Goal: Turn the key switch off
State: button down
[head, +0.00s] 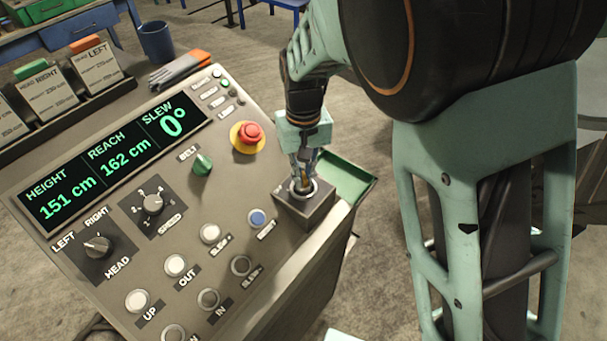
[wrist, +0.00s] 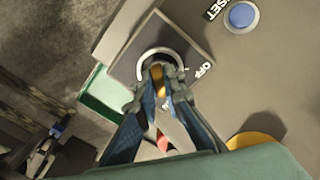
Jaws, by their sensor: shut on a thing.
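The key switch (wrist: 142,62) is a dark square block with a round silver collar on the right corner of the console. In the wrist view an "OFF" label shows beside the collar. A brass-coloured key (wrist: 158,80) stands in the collar. My gripper (wrist: 158,92) is shut on the key, with one finger on each side of it. In the head view my gripper (head: 302,172) comes down from above onto the switch block (head: 306,210). The fingers hide much of the key, and I cannot tell exactly which mark it points to.
The console (head: 120,280) carries a red emergency button (head: 251,133), a green belt knob (head: 202,165), a blue reset button (head: 258,218) and several other knobs and buttons. A green tray (head: 345,177) sits beside the switch. Gloves (head: 178,70) lie at the back edge.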

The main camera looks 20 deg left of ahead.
jog(key=shift+n, duration=0.4)
jog(key=n+b, duration=0.1)
jog(key=n, duration=0.1)
jog(key=shift+n, duration=0.4)
jog(key=n+b, duration=0.1)
jog(key=n, duration=0.3)
jog(key=shift+n, duration=0.3)
jog(key=n, duration=0.4)
jog(key=shift+r+p, duration=0.1)
jog(key=shift+p, duration=0.2)
jog(key=shift+n+p, duration=0.35)
jog(key=shift+n, duration=1.45)
jog(key=c, duration=2)
grip_release()
